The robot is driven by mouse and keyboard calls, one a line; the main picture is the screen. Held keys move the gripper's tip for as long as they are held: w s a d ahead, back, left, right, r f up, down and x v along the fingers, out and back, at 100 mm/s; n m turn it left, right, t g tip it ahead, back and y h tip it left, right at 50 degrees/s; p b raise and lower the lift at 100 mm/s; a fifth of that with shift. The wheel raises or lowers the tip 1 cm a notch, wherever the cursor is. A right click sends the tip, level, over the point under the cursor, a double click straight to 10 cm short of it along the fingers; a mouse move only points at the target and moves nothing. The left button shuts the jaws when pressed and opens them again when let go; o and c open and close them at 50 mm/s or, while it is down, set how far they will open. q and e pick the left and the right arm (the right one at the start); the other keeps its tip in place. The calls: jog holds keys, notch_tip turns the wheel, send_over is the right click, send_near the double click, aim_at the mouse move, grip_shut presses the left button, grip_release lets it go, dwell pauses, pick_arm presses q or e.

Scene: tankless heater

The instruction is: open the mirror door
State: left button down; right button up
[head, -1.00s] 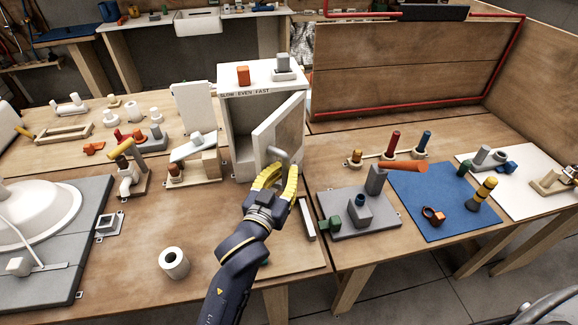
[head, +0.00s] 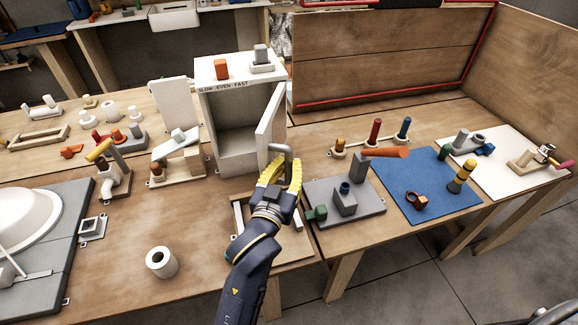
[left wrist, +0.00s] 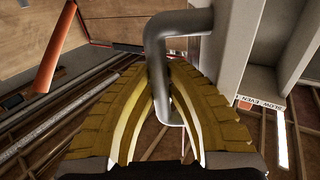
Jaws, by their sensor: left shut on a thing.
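The white cabinet (head: 238,165) stands at the middle back of the bench, marked "SLOW EVEN FAST" along its top edge. Its mirror door (head: 270,122) is hinged on the right and stands wide open, so the inside shows and looks empty. A grey bent handle (head: 286,148) sticks out from the door. My left gripper (head: 282,168) is shut around this handle; in the left wrist view, the yellow fingers (left wrist: 160,90) sit on both sides of the grey bar (left wrist: 178,22). My right gripper is not in view.
An orange block (head: 222,69) and a grey block stand on the cabinet. A wooden frame (head: 238,215) lies below the gripper. A grey plate (head: 330,217) with fittings and a blue mat (head: 420,205) lie to the right. A white roll (head: 161,262) stands at front left.

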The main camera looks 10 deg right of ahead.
pick_arm(q)
jog(key=c, duration=1.3)
grip_release()
jog(key=shift+s, duration=0.1)
jog(key=v, duration=1.2)
jog(key=shift+c, duration=0.3)
